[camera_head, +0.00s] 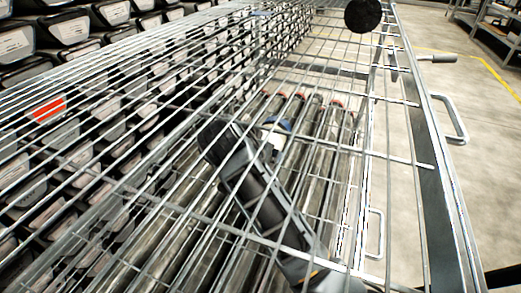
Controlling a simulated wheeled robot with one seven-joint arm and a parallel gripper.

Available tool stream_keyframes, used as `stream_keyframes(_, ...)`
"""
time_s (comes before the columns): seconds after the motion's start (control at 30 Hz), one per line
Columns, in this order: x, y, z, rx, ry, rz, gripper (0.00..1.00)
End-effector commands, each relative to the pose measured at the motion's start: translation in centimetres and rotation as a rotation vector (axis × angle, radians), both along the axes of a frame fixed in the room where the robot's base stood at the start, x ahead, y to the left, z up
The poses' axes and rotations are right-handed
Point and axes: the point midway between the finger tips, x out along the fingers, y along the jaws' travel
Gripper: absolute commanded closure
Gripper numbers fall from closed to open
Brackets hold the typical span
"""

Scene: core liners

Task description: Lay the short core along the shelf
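Several long grey core tubes (318,150) lie side by side behind the wire mesh, some with orange-red ends at the far side. I cannot tell which of them, if any, is the short core. My dark arm slants up and left from the bottom, partly covered by the wires. A small blue and white piece (273,138) shows beside it over the tubes. I cannot make out whether it is part of my gripper or something else. My gripper's fingers are not clear, and neither is anything between them. The shelf is not clearly told apart from the wire frame.
A wire mesh (180,212) crosses most of the view. Rows of dark bins with pale labels (70,28) fill the left, one label red (48,109). A metal frame with handles (452,120) runs down the right. Open floor (480,180) lies beyond.

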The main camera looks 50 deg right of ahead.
Motion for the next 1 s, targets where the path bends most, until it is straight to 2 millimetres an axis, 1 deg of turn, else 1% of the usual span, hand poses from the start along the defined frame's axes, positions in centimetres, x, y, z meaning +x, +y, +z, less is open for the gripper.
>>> stream_keyframes(0.03, 0.09, -0.02, 0.36, -0.003, -0.006, 0.001, 0.95)
stream_keyframes(0.3, 0.09, -0.03, 0.11, -0.002, -0.005, 0.000, 0.95)
stream_keyframes(0.33, 0.00, 0.01, -0.16, 0.001, 0.001, 0.001, 0.08)
stream_keyframes(0.4, 0.00, -0.01, -0.15, 0.001, 0.001, 0.001, 0.01)
stream_keyframes(0.43, 0.00, -0.01, -0.15, 0.001, 0.000, 0.000, 0.00)
stream_keyframes(1.0, 0.01, -0.01, -0.14, 0.000, 0.000, 0.000, 0.00)
